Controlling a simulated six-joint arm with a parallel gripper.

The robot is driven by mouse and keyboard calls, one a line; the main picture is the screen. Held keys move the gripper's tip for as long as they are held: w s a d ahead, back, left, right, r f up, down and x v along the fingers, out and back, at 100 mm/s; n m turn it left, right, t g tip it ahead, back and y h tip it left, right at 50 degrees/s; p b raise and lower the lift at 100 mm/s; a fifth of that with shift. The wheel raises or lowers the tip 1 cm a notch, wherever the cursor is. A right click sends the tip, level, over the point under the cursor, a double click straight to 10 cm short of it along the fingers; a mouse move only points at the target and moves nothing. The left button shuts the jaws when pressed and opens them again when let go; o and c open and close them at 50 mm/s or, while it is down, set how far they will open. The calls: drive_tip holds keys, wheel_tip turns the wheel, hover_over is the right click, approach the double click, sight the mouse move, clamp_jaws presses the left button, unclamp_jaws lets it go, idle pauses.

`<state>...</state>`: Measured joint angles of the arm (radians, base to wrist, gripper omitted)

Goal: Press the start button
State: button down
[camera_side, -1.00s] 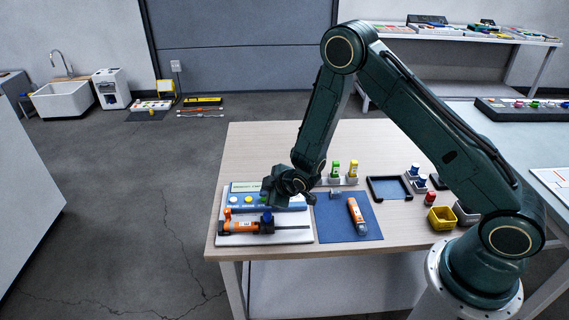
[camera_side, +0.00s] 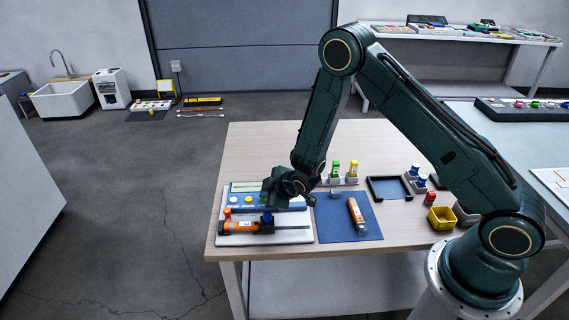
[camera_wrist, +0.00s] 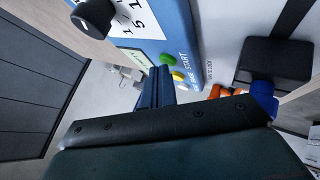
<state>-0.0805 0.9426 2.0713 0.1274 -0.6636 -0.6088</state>
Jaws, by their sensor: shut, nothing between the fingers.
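The blue control panel (camera_side: 290,203) stands on the wooden table, with a display and yellow and white buttons at its left. In the wrist view, its blue face (camera_wrist: 180,25) carries a green button (camera_wrist: 166,60), a yellow button (camera_wrist: 178,76) and a printed START label (camera_wrist: 178,60). My gripper (camera_side: 268,199) is low over the panel in the side view and hides part of it. In the wrist view my gripper (camera_wrist: 158,73) is shut and empty, its blue fingertips close to the green and yellow buttons. I cannot tell whether they touch.
An orange-and-white tube (camera_side: 356,214) lies on a blue mat (camera_side: 329,228) to the right. A black frame (camera_side: 374,196) and a yellow bin (camera_side: 441,217) are farther right.

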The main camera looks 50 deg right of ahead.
drive_tip(key=shift+f, duration=0.15)
idle(0.6)
drive_tip(key=shift+r, duration=0.8)
drive_tip(key=shift+r, duration=0.1)
drive_tip(key=shift+r, duration=2.45)
